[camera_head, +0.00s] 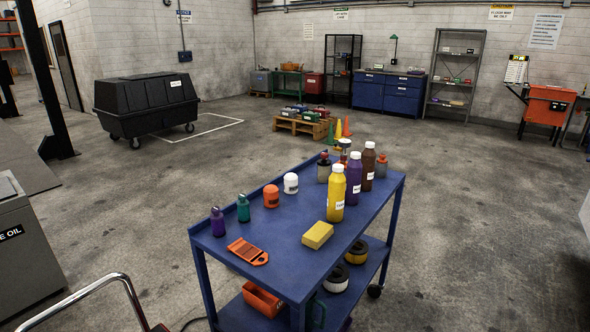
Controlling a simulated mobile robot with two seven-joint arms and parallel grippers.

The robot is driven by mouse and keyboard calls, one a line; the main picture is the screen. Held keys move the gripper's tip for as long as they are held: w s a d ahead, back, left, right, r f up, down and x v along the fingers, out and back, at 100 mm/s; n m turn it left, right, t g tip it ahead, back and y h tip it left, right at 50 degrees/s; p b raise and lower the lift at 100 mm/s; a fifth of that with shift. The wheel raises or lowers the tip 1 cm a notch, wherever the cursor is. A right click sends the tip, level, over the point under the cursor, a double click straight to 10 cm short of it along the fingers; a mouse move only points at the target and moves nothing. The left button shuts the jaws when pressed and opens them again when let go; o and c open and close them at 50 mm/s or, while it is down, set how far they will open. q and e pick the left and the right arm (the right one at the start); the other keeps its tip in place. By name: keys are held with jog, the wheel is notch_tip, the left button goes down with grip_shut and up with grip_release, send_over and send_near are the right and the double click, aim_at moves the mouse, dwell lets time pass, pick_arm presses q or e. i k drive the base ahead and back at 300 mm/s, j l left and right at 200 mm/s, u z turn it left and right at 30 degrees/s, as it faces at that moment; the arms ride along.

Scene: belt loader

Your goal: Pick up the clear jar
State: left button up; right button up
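No single clear jar stands out on the blue cart (275,235). Two small greyish jars with reddish caps might be see-through: one grey jar (323,170) stands at the far end, and another grey jar (381,168) stands at the far right corner, behind the brown bottle (368,168). They are too small to tell whether they are clear. A white-topped container (344,145) is partly hidden behind the tall bottles. Neither of my grippers is in view.
The cart top also holds a yellow bottle (336,195), purple bottle (353,180), white jar (291,183), orange jar (271,196), teal bottle (243,208), small purple bottle (217,222), yellow block (317,235) and orange scraper (246,251). A metal rail (110,280) stands front left. Floor right is clear.

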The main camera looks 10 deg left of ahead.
aim_at(323, 167)
jog(key=i+l+u, duration=0.1)
jog(key=i+l, duration=0.15)
jog(key=i+l+u, duration=0.15)
jog(key=l, duration=0.25)
jog(key=i+l+u, duration=0.1)
jog(key=i+l, duration=0.15)
jog(key=l, duration=0.15)
